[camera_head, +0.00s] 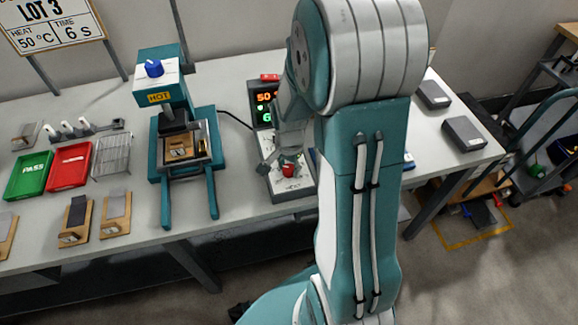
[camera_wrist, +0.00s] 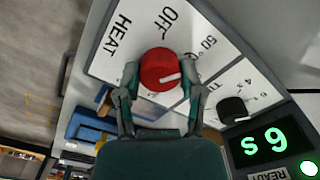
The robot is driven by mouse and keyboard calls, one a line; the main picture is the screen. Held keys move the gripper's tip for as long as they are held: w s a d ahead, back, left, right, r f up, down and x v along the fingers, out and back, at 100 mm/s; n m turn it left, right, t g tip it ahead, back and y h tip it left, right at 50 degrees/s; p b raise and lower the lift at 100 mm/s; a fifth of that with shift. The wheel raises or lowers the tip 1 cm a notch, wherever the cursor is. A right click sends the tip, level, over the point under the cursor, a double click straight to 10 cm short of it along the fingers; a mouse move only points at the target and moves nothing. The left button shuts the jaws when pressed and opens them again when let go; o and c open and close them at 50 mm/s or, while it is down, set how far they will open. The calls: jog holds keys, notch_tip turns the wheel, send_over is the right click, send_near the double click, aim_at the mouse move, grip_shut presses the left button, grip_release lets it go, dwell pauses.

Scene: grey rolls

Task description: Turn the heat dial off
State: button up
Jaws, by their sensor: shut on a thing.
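The red heat dial (camera_wrist: 158,68) sits on the white panel of the control box (camera_head: 292,188), between the fingers of my gripper (camera_wrist: 160,82). The fingers are shut on it, one on each side. Its white pointer line points to the right in the wrist view, away from the "OFF" label (camera_wrist: 170,18) above it and below the "50°" label (camera_wrist: 209,45). In the head view the red dial (camera_head: 287,171) shows small beneath my gripper (camera_head: 284,158).
A black dial (camera_wrist: 233,110) and a green-lit display (camera_wrist: 264,144) lie beside the red dial. The teal heat press (camera_head: 182,150) stands left of the box. Green (camera_head: 28,177) and red (camera_head: 69,167) trays lie further left. Dark blocks (camera_head: 464,134) lie at the table's right.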

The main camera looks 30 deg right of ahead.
aim_at(289, 168)
jog(key=shift+n, duration=0.4)
jog(key=n, duration=0.5)
jog(key=shift+n, duration=0.3)
jog(key=n, duration=0.5)
jog(key=shift+n, duration=0.4)
jog(key=o, duration=1.2)
jog(key=shift+c, duration=0.2)
notch_tip(289, 168, up, 12)
